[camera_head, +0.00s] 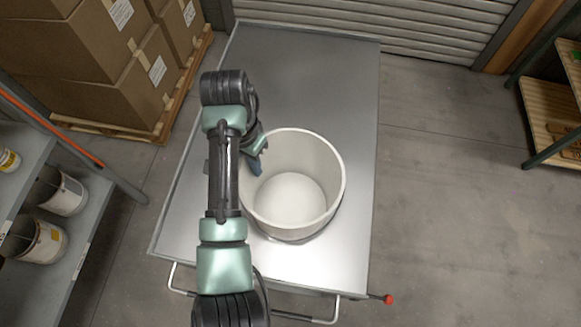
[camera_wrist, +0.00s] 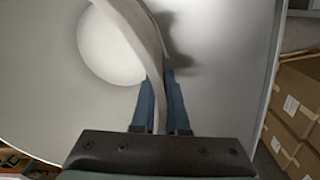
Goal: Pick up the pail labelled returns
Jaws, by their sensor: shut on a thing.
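A cream-white open pail (camera_head: 318,165) stands upright on the metal cart top, and it looks empty inside. No label shows on it in either view, so I cannot read whether it says returns. My gripper (camera_head: 257,166) is at the pail's left rim, with one blue finger visible inside the wall. In the wrist view my gripper (camera_wrist: 161,100) has its two blue fingers on either side of the pail's wall (camera_wrist: 152,45), shut on it. The pail's base looks to be on or very near the cart; I cannot tell if it is lifted.
The metal cart (camera_head: 310,60) is otherwise clear, with a push handle (camera_head: 310,318) at its near edge. Cardboard boxes (camera_head: 75,45) stand on a pallet at the left. A shelf (camera_head: 85,245) with several labelled pails is at the lower left. Wooden shelving (camera_head: 550,115) is at the right.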

